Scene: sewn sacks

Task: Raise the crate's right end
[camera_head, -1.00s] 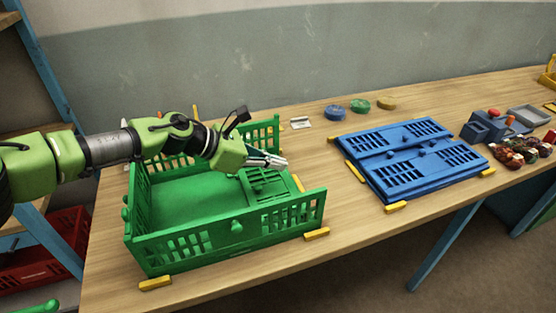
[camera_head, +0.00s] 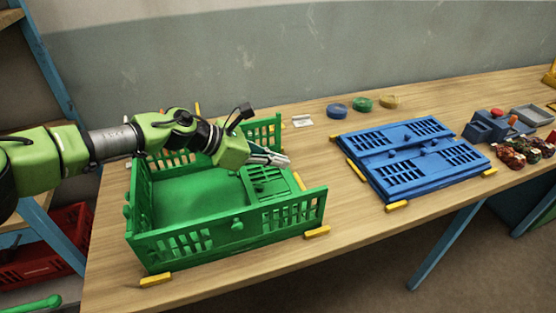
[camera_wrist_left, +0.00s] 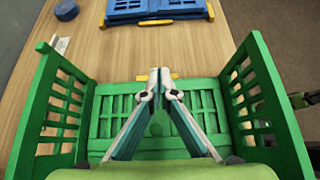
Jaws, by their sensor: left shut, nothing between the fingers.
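The green crate (camera_head: 178,247) stands on the table at the left, with its front, back and left walls upright. Its right end panel (camera_head: 268,183) lies folded down flat inside, slots showing; it also shows in the left wrist view (camera_wrist_left: 112,126). My left gripper (camera_head: 287,161) reaches across the crate from the left, over the folded panel's outer edge. In the left wrist view its fingertips (camera_wrist_left: 160,82) meet in a point, with nothing between them. Whether they touch the panel, I cannot tell.
Yellow blocks (camera_head: 317,232) sit around the crate's base. A blue folded crate (camera_head: 425,180) lies flat to the right. Coloured discs (camera_head: 363,104) lie behind. Bare wood (camera_head: 335,190) lies between the two crates. A red crate (camera_head: 50,250) is below at the left.

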